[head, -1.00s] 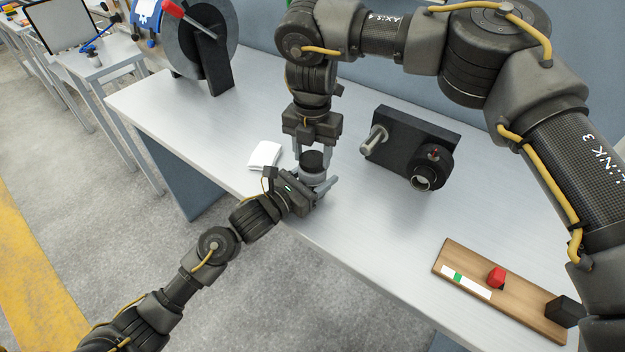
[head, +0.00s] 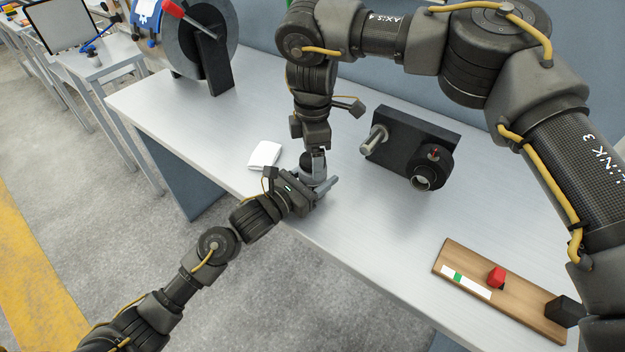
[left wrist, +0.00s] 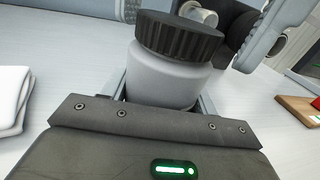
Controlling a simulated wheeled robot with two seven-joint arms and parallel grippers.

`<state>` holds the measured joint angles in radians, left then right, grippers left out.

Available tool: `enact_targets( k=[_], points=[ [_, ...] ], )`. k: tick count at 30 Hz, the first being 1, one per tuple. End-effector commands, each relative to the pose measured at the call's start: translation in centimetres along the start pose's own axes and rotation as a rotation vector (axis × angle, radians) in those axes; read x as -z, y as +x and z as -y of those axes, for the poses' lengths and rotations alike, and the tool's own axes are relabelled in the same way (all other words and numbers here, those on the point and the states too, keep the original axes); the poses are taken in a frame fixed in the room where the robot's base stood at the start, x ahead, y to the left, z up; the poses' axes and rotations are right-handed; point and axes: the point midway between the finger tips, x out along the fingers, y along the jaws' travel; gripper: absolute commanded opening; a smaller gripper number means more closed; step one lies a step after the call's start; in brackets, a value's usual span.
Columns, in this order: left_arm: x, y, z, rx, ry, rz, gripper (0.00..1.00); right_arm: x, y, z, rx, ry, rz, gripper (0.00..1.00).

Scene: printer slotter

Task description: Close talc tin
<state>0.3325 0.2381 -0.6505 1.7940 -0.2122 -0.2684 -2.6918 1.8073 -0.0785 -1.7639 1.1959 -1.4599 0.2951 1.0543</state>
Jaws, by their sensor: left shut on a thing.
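The talc tin (left wrist: 165,78) is a pale grey-white round body with a black ribbed lid (left wrist: 180,36) on its top. My left gripper (head: 317,188) is shut around the tin's body near the table's front edge. My right gripper (head: 316,160) points down from above, with its fingers at the lid. In the left wrist view its fingers show on either side of the lid; whether they press on it is unclear. In the head view the grippers hide much of the tin. Whether the lid is fully seated cannot be told.
A white folded cloth or pad (head: 264,156) lies left of the tin. A black boxy device (head: 412,148) with a metal spindle stands to the right. A wooden board (head: 505,297) with a red knob lies at the front right. A dark wheel (head: 195,45) stands at the back left.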

Motion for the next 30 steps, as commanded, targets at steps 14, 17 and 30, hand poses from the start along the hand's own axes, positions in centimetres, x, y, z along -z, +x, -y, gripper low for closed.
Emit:
enact_targets(
  k=[14, 17, 30],
  points=[
    [-0.1, 0.0, 0.0, 0.000, 0.000, 0.001, 0.00, -0.1, -6.4, -0.1, -0.005, 0.001, 0.002, 0.75],
    [-0.1, 0.0, 0.0, 0.000, 0.000, 0.001, 0.00, 0.0, -8.3, -0.1, -0.004, 0.000, 0.003, 0.75],
    [-0.1, 0.0, 0.0, 0.000, 0.000, 0.002, 0.00, 0.0, -12.0, 0.0, 0.001, 0.001, 0.000, 0.75]
  ],
)
